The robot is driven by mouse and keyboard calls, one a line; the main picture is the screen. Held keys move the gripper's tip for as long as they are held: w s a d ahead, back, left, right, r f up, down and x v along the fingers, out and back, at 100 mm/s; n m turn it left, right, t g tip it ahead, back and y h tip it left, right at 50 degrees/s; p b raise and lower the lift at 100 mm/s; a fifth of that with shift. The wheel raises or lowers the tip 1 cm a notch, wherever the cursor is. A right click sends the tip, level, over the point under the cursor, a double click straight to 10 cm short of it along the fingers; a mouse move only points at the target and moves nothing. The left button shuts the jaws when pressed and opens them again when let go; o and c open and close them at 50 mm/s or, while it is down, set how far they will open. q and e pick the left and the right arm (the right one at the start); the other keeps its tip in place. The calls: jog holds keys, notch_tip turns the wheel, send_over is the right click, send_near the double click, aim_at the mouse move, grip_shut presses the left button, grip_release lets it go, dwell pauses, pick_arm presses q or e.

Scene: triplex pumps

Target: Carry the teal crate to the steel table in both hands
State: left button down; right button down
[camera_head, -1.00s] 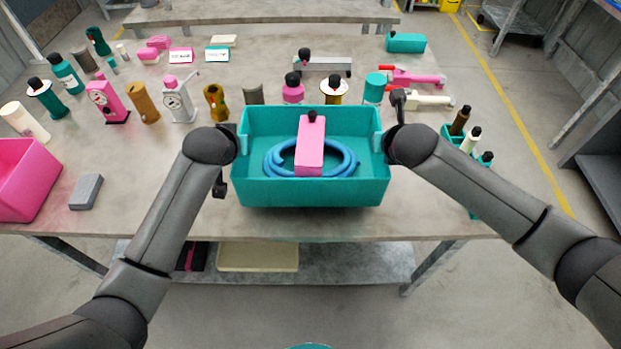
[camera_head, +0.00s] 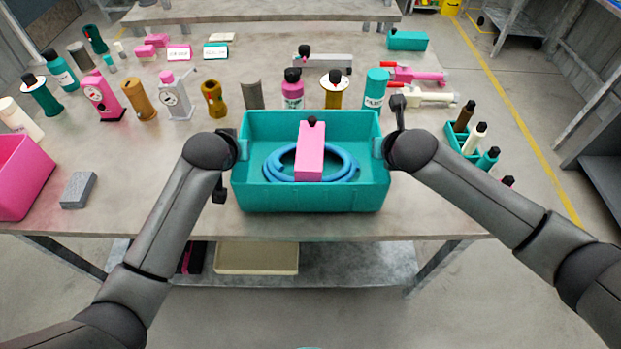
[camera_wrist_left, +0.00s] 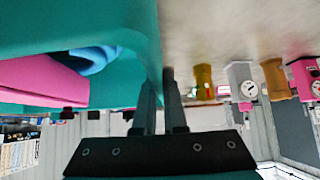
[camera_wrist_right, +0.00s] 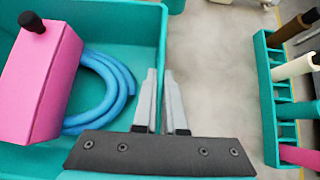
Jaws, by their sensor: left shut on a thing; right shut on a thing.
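The teal crate (camera_head: 311,198) is level over the front of a grey metal-topped table (camera_head: 140,215). I cannot tell whether its base touches the top. A pink block-shaped part with a black knob (camera_head: 311,155) and a coiled blue hose (camera_head: 347,163) lie in it. My left gripper (camera_head: 238,147) is shut on its left wall and my right gripper (camera_head: 385,147) on its right wall. The left wrist view shows the fingers (camera_wrist_left: 162,85) at the crate's wall; the right wrist view shows the other fingers (camera_wrist_right: 160,85) astride the opposite wall.
Several bottles and pump parts stand behind the crate, including a teal jar (camera_head: 375,88). A teal bottle rack (camera_head: 459,142) stands at right. A pink bin (camera_head: 22,175) and a grey block (camera_head: 78,190) are at left. Another grey table (camera_head: 260,12) stands farther back.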

pick_arm(q)
jog(key=shift+w+f+b, duration=0.1)
jog(key=shift+f+b, duration=0.5)
pick_arm(e)
jog(key=shift+w+f, duration=0.1)
jog(key=shift+f, duration=0.45)
pick_arm(q)
jog(key=c, duration=1.4)
grip_release()
jog(key=shift+a+f, duration=0.1)
pick_arm(e)
jog(key=c, duration=1.4)
grip_release()
jog(key=shift+f, duration=0.15)
pick_arm(q)
jog(key=o, duration=0.4)
pick_arm(e)
jog(key=o, duration=0.4)
pick_arm(q)
jog(key=v, duration=1.2)
pick_arm(e)
jog(key=shift+s, duration=0.2)
jog(key=shift+v, duration=6)
